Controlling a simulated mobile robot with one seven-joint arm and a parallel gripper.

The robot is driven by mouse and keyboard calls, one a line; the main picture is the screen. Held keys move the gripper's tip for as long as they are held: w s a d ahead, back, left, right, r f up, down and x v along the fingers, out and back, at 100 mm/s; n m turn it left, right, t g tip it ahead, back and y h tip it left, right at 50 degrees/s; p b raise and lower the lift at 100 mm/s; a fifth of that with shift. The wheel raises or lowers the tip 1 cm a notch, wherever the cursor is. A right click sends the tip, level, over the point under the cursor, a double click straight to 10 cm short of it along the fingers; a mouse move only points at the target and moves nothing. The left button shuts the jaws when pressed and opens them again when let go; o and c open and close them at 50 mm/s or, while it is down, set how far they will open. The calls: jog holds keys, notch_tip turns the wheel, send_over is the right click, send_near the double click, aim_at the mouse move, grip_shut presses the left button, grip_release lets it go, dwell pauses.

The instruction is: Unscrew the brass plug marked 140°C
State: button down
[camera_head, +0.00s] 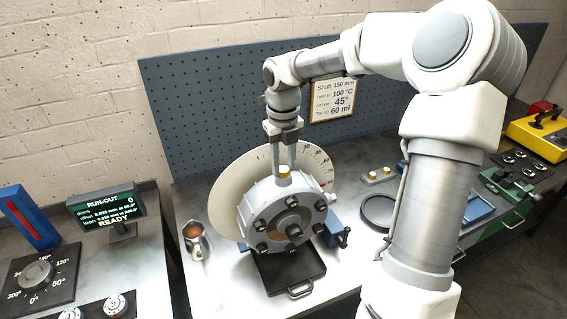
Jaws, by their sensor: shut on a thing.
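The grey rotor housing (262,205) stands on the bench with several dark bolts around its face. A brass plug (284,175) sits at the top of the housing. My gripper (284,168) points straight down from above and is shut on this plug. I cannot tell from here whether the plug is still seated in its hole. Two small brass-coloured pieces (380,175) stand on a light block to the right. No 140°C marking can be read on any of them.
A pale graduated disc (233,183) stands behind the housing. A black tray (287,285) lies in front. A metal jug (194,240) stands left. A dark ring (378,212) and green vise (508,186) are right. A sign (332,99) hangs on the pegboard.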

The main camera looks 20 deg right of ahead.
jog(key=shift+s+a+f+n, duration=0.1)
jog(key=shift+f+n, duration=0.05)
jog(key=shift+n, duration=1.95)
jog(key=shift+c, duration=2.3)
grip_release()
jog(key=shift+r, duration=0.2)
jog(key=shift+c, duration=0.3)
